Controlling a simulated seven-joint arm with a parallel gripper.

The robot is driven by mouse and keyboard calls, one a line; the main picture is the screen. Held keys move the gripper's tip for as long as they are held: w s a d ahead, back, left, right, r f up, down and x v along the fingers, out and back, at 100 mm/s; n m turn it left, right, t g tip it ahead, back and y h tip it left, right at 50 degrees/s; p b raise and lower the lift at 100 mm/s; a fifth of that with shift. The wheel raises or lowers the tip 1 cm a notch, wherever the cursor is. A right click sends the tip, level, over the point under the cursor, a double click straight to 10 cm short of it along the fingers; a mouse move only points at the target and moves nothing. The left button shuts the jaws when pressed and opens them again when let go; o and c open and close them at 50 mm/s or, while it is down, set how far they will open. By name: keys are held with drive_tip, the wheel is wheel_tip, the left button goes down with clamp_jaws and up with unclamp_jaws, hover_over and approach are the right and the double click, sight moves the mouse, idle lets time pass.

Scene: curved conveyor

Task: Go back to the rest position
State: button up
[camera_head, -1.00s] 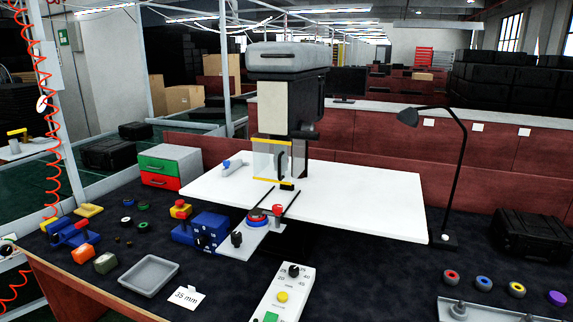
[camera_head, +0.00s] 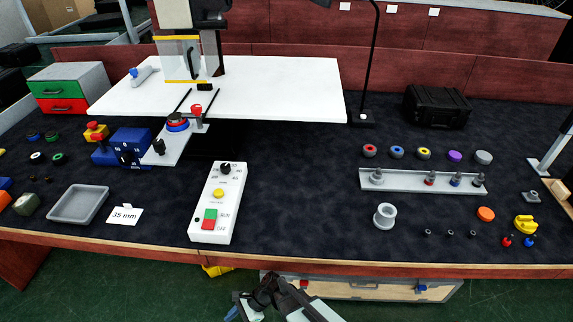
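My gripper (camera_head: 250,304) shows at the bottom edge of the view, in front of the workbench (camera_head: 140,251) and below its front edge as seen here. It is apart from everything on the bench top. It is small, dark and partly cut off by the frame, so I cannot tell whether its fingers are open or shut. I see nothing clearly held in it.
A white control box (camera_head: 217,203), a grey tray (camera_head: 78,204) and a "35 mm" card (camera_head: 124,215) lie near the front edge. A machine with a white table (camera_head: 285,88) stands behind. A metal rail (camera_head: 405,184) and several coloured rings are right.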

drive_tip(key=s+d+f+n+h, duration=0.2)
drive_tip(key=s+d+n, duration=0.1)
drive_tip(key=d, duration=0.9)
drive_tip(key=s+d+f+n+h, duration=0.1)
drive_tip(key=s+d+n+h, duration=0.2)
drive_tip(key=d, duration=1)
drive_tip(key=s+d+f+n+h, duration=0.2)
drive_tip(key=d+n, duration=0.4)
drive_tip(key=d, duration=0.6)
drive_tip(key=shift+s+d+f+g+h, duration=0.15)
drive_tip(key=shift+s+f+g+h, duration=0.2)
drive_tip(key=shift+s+h, duration=0.35)
drive_tip(key=shift+s, duration=0.1)
